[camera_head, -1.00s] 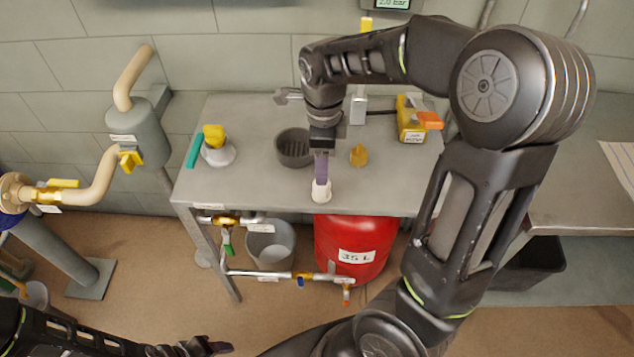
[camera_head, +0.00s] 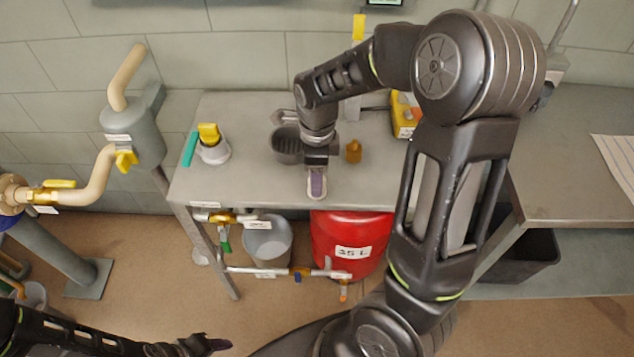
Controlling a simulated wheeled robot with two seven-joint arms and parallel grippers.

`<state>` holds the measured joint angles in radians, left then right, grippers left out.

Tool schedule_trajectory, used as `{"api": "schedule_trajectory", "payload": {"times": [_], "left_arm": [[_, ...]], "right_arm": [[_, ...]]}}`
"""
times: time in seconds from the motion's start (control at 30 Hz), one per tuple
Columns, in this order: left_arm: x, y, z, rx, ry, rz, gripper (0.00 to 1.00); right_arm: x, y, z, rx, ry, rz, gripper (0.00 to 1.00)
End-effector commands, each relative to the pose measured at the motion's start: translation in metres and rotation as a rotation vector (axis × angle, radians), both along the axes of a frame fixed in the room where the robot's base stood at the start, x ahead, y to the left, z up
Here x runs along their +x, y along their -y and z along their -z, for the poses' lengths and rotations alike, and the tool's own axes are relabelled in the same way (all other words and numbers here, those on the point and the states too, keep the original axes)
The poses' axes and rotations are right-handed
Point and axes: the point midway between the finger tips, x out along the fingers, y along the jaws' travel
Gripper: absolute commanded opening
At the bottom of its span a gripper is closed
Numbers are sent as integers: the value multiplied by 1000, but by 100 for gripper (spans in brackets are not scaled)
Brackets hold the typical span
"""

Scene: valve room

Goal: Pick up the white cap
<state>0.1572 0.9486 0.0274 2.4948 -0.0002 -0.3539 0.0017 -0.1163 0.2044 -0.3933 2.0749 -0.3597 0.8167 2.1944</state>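The white cap (camera_head: 317,196) is near the front edge of the grey metal table, largely covered by my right gripper.
On the table (camera_head: 245,185) are a dark grey cup (camera_head: 286,145), a brass fitting (camera_head: 354,151), a yellow-handled white valve (camera_head: 212,145), a teal strip (camera_head: 190,149) and a yellow box (camera_head: 402,118). A red tank (camera_head: 345,232) and a grey bucket (camera_head: 268,242) are below.

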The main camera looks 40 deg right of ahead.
Motion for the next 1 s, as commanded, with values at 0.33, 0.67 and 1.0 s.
{"api": "schedule_trajectory", "payload": {"times": [0.33,0.67,1.0], "left_arm": [[0,0,-2,1,-1,-1,54],[0,0,-2,1,-1,-1,54],[0,0,-2,1,-1,-1,54]], "right_arm": [[0,0,23,-1,1,0,58],[0,0,23,-1,1,0,58],[0,0,23,-1,1,0,40]]}}
